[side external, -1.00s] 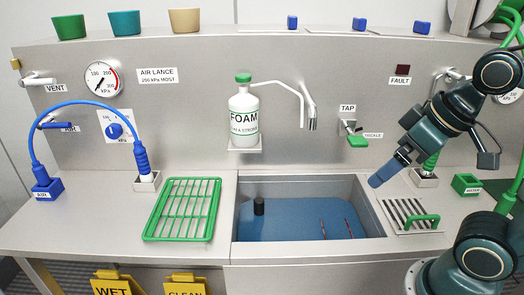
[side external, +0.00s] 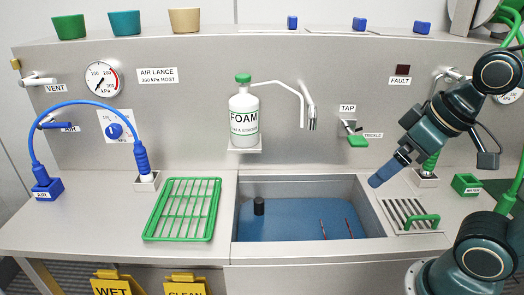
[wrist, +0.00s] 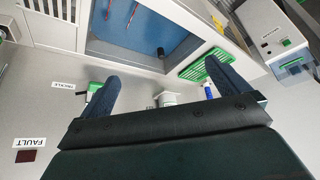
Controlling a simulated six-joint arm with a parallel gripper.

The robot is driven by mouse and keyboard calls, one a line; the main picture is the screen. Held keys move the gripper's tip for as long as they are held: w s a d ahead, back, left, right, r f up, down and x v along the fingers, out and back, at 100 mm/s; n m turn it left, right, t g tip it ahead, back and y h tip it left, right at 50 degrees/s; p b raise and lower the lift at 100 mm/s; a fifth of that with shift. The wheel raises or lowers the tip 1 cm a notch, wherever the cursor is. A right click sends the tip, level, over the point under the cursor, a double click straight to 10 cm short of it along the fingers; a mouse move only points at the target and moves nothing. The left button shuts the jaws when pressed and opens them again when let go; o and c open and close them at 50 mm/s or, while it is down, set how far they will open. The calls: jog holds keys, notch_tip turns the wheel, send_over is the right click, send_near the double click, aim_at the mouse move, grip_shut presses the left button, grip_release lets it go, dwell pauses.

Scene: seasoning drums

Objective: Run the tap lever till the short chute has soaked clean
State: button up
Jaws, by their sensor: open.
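The green tap lever (side external: 357,141) sits on the back wall under the TAP label, with a TRICKLE label beside it. In the wrist view the green lever (wrist: 95,87) shows next to my left finger, partly hidden. My gripper (side external: 376,181) is over the right edge of the sink, below and right of the lever and apart from it. In the wrist view my gripper (wrist: 165,85) has its two blue fingers spread, with nothing between them. The sink (side external: 228,235) has a blue interior with a black upright piece and two thin reddish strips. I cannot identify the short chute.
A FOAM bottle (side external: 243,115) stands on a wall shelf beside the curved spout (side external: 311,112). A green rack (side external: 150,235) lies left of the sink. A slatted grate (side external: 392,219) with a green handle lies right. A blue air hose (side external: 85,104) arches at far left.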

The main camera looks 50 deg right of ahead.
jog(key=shift+w+r, duration=0.1)
jog(key=c, duration=0.9)
jog(key=shift+w+d+r, duration=0.25)
jog(key=shift+w+r, duration=0.05)
jog(key=c, duration=0.7)
jog(key=w+d+r+n, duration=0.1)
jog(key=w+d+r+n+g, duration=0.1)
jog(key=w, duration=0.1)
jog(key=shift+w+d+r+h, duration=0.2)
jog(key=shift+r+h, duration=0.1)
jog(key=shift+r, duration=0.1)
grip_shut()
jog(key=w+d+r+n+g, duration=0.1)
jog(key=w+d+n+g, duration=0.1)
jog(key=w+d, duration=0.4)
jog(key=w+d+r+n+g, duration=0.2)
jog(key=w+d+n, duration=0.3)
jog(key=d, duration=0.7)
jog(key=shift+w+d+r+g, duration=0.15)
jog(key=shift+w+r+g, duration=0.1)
jog(key=shift+w+g, duration=0.1)
